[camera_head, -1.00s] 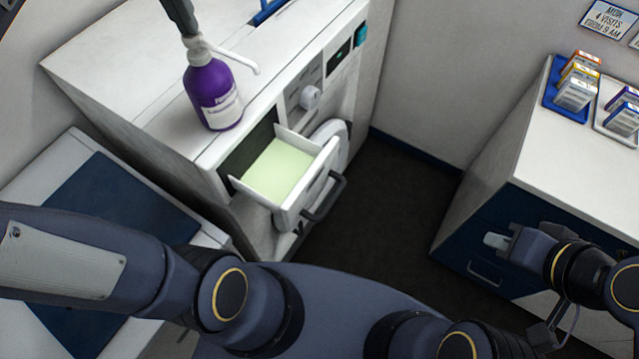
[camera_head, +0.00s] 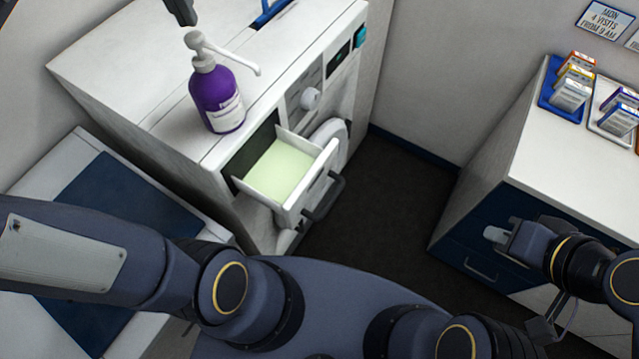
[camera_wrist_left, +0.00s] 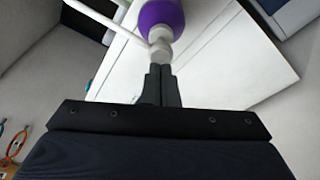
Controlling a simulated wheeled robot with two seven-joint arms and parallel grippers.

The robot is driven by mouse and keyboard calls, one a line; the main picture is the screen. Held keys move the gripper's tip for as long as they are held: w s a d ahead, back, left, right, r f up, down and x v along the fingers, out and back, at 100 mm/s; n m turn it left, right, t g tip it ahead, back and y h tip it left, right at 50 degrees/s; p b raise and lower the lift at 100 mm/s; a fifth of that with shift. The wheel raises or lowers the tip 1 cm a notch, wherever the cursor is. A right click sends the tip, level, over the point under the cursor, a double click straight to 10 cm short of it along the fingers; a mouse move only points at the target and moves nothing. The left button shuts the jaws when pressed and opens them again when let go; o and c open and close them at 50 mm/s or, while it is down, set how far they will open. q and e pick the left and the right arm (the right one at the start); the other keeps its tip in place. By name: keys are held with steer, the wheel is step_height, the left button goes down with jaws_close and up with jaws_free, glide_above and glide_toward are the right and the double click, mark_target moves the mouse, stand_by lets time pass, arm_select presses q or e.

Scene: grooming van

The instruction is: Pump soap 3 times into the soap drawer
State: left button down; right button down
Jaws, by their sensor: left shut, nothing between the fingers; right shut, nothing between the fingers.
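A purple soap bottle (camera_head: 217,97) with a white pump head (camera_head: 197,42) stands upright on top of the white machine. Its long spout points right, toward the open soap drawer (camera_head: 325,160), which has a pale green floor. My left gripper (camera_head: 188,20) is shut and empty, just above the pump head, with a small gap showing in the head view. In the left wrist view, the shut fingertips (camera_wrist_left: 160,72) are by the white pump head (camera_wrist_left: 160,45), with the purple bottle beyond. My right gripper (camera_head: 494,236) is shut and empty, away at the right.
At right, a counter (camera_head: 560,150) carries trays with several small boxes. A table with a blue mat (camera_head: 130,200) is at left. Dark floor lies open between machine and counter.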

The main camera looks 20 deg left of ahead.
mark_target(194, 35)
arm_select(q)
steer(key=shift+f, duration=0.15)
steer(key=shift+f+b, duration=1.1)
steer(key=shift+f, duration=0.25)
steer(key=shift+r, duration=0.1)
steer(key=shift+r+p, duration=1.4)
steer(key=shift+p, duration=0.1)
steer(key=shift+f, duration=0.15)
